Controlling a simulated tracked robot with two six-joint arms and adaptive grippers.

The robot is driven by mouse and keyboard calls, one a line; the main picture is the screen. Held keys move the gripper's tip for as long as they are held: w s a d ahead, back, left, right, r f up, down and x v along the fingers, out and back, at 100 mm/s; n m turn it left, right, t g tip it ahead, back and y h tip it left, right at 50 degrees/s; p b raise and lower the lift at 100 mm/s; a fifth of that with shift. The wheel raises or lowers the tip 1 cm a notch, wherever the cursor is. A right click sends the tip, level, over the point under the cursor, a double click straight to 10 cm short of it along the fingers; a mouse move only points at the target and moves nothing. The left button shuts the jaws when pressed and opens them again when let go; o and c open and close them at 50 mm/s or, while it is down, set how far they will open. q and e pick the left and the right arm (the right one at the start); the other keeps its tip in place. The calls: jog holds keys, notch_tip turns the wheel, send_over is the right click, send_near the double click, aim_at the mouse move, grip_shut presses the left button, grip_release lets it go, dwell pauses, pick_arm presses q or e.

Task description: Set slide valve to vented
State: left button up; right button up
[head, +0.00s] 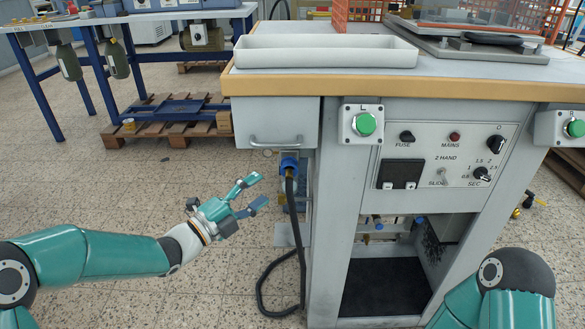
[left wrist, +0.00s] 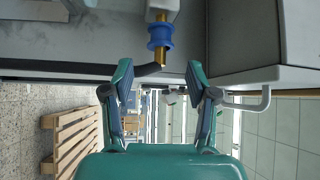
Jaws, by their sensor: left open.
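The slide valve looks to be the blue ring (left wrist: 160,36) on a brass fitting in the left wrist view. My left gripper (head: 259,190) is open and empty, just left of the valve and a little lower. In the left wrist view the two fingers (left wrist: 159,68) are spread, with the blue ring beyond their tips, apart from them. My right gripper is out of view.
A black hose (head: 302,262) hangs down and loops on the floor. The drawer handle (head: 276,144) juts out above the gripper. The control panel (head: 440,155) and green button (head: 365,124) are on the bench front.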

aim_at(283, 173)
pick_arm(q)
jog(key=x, duration=1)
jog(key=shift+w+d+b, duration=0.2)
jog(key=shift+w+b, duration=0.05)
jog(key=shift+b, duration=0.05)
grip_shut()
